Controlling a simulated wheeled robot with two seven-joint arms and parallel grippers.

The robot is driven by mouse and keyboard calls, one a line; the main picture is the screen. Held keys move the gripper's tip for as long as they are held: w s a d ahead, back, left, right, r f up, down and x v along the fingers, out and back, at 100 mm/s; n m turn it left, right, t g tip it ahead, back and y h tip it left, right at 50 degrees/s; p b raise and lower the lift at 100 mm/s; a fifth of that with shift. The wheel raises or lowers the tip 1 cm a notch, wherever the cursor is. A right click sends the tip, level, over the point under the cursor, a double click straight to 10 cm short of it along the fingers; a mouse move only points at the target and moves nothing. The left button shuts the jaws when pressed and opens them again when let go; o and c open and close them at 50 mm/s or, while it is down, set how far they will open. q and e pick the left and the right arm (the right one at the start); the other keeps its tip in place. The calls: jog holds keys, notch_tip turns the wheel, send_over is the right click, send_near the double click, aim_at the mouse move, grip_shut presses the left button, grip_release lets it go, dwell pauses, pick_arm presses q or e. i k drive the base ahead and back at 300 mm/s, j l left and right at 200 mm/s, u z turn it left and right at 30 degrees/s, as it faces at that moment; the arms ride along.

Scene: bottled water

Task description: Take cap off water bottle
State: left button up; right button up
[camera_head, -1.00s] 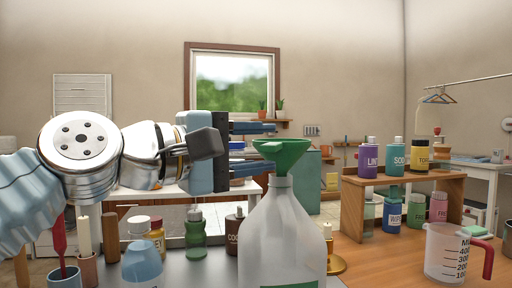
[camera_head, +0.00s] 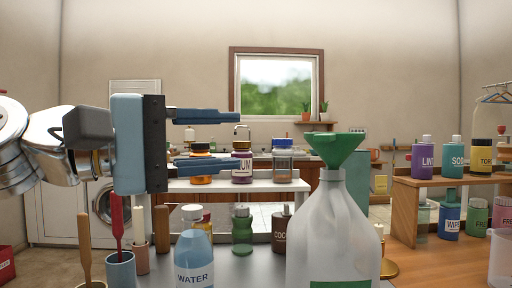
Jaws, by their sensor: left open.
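The water bottle (camera_head: 194,252) is light blue with a "WATER" label. It stands upright on the grey counter in the lower middle of the head view, its lower end cut off by the picture edge. Its pale cap (camera_head: 192,212) sits on top. My left gripper (camera_head: 238,143) comes in from the left with its two blue fingers pointing right, one above the other. It is open and empty, and shows higher in the picture than the cap, apart from it. My right gripper is not in view.
A large white jug (camera_head: 333,235) with a green funnel (camera_head: 336,146) stands just right of the bottle. A cup (camera_head: 120,270) with utensils is at left. A green bottle (camera_head: 242,230) and a brown bottle (camera_head: 282,230) stand behind. A wooden shelf (camera_head: 445,182) is at right.

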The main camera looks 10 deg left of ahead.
aim_at(194, 258)
jog(key=k, duration=1)
